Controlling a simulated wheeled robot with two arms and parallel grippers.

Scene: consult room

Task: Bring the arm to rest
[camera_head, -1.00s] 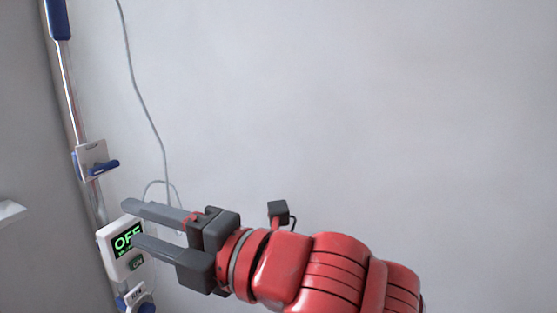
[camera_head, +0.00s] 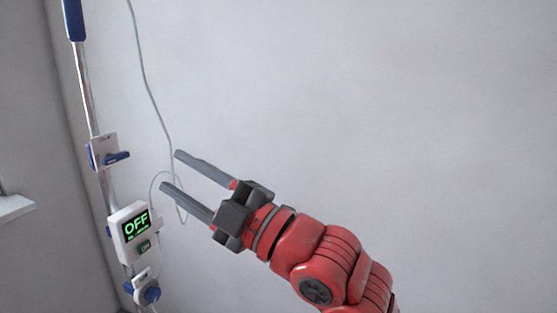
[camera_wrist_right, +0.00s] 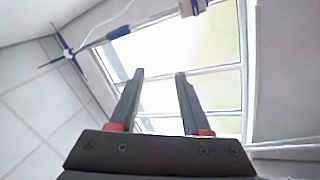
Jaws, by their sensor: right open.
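My right gripper (camera_head: 170,170) is open and empty in the head view, its two grey fingers apart and pointing up and to the left. It stands in front of the pale wall, to the right of a white control box (camera_head: 130,233) whose green display reads OFF, and looks apart from it. In the right wrist view the open fingers (camera_wrist_right: 160,74) show with nothing between them. My red right arm reaches in from the lower right. My left gripper is not in view.
A metal pole (camera_head: 88,90) with blue parts carries a white clamp (camera_head: 104,151) above the box and another white and blue fitting (camera_head: 146,287) below it. A thin cable (camera_head: 150,95) hangs near the fingers. A white ledge (camera_head: 14,207) is at left. The wall on the right is clear.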

